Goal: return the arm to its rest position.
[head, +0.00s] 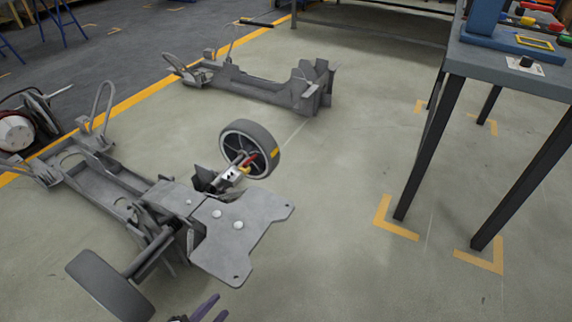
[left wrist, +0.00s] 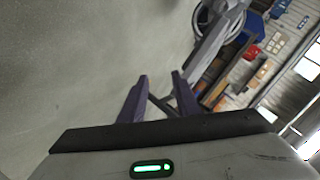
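My left gripper (head: 207,310) shows at the bottom edge of the head view, with only its purple fingers in the picture. It is just in front of the near chassis (head: 255,240) and its flat grey plate. In the left wrist view the two purple fingers of my left gripper (left wrist: 162,82) stand apart with nothing held between them. The rest of the left arm is out of the head view. My right gripper is in neither view.
A wheel (head: 262,140) is on the near chassis's far side and another wheel (head: 100,285) on its near side. A second chassis (head: 255,88) stands behind. A workbench (head: 510,68) with dark legs stands at the right. The floor between is clear.

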